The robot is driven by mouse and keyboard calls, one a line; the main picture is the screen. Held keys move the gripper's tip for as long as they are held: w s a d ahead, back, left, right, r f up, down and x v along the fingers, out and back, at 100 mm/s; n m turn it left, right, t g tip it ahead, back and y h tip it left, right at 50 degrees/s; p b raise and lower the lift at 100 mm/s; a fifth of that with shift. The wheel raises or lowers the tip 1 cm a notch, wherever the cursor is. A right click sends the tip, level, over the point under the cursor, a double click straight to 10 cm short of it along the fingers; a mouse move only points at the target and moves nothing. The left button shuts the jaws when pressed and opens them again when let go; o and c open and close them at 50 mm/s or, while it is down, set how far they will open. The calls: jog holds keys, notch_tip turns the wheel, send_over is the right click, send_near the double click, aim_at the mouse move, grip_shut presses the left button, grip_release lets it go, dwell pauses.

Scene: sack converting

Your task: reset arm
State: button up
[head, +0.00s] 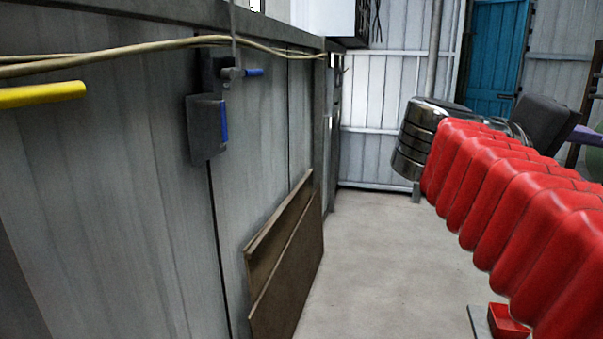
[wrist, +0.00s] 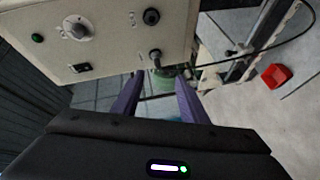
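My gripper (wrist: 158,88) shows in the wrist view as a black body with two purple fingers. The fingers stand well apart, and nothing is seen held between them. A green item shows past the fingertips, beyond the gap. In the head view, the dark gripper body and a purple finger show at the right edge, partly cut off, beyond my red ribbed arm cover. A cream control box (wrist: 110,50) with a knob, a green button and black sockets lies in front of the gripper in the wrist view; I cannot tell the exact gap to it.
A grey metal panel wall (head: 110,190) with a blue-handled latch (head: 210,125) fills the head view's left. Brown boards (head: 290,265) lean on it. The floor (head: 390,260) between is clear. A red bin (wrist: 277,76) sits on the floor; a black cable runs near it.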

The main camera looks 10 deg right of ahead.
jog(key=w+a+f+n+t+y, duration=0.15)
jog(key=a+f+y, duration=0.35)
jog(key=f, duration=0.6)
jog(key=w+a+f+n+t+y, duration=0.1)
jog(key=w+a+f+t+y, duration=0.2)
jog(key=a+f, duration=0.65)
jog(key=s+a+f+y, duration=0.4)
jog(key=a+f+y, duration=0.4)
jog(key=a+f, duration=0.7)
jog(key=shift+s+a, duration=0.15)
jog(key=shift+t, duration=0.25)
jog(key=shift+c, duration=1.1)
